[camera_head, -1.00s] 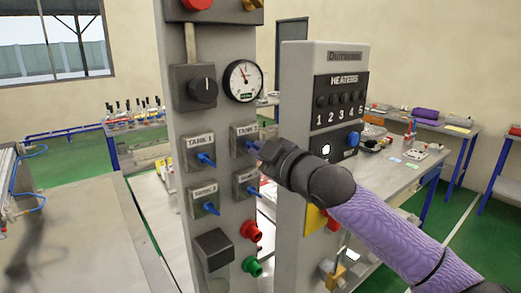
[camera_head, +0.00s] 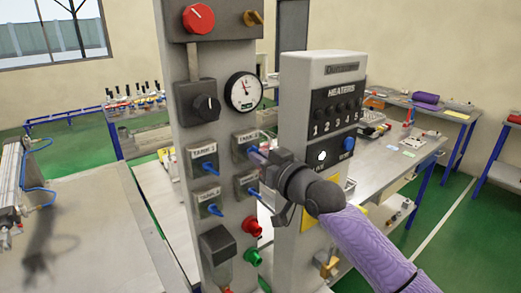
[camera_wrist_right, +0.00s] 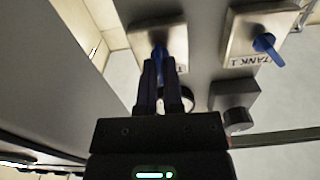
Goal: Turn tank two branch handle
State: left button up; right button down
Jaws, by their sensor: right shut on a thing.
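The tank two branch box (camera_head: 243,141) is the upper right of the small boxes on the grey control post. Its label is partly hidden. My right gripper (camera_head: 262,157) is at this box, shut on its blue handle. In the right wrist view, the two dark fingers (camera_wrist_right: 163,82) close on the blue handle (camera_wrist_right: 157,50), and most of the handle is hidden. The TANK 1 box (camera_head: 202,151) with its own blue handle (camera_wrist_right: 265,43) is beside it, apart from the gripper. My left gripper is not in view.
Two more boxes with blue handles sit below, one (camera_head: 246,186) close under my right gripper. A gauge (camera_head: 243,91) and a black knob (camera_head: 206,107) are above. Red (camera_head: 252,227) and green (camera_head: 252,257) buttons are lower. The heaters cabinet (camera_head: 295,95) stands close on the right.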

jog(key=shift+m+p, duration=1.15)
jog(key=shift+m, duration=2.95)
jog(key=shift+f, duration=0.1)
jog(key=c, duration=0.8)
grip_release()
jog(key=shift+o, duration=0.2)
jog(key=shift+s, duration=0.1)
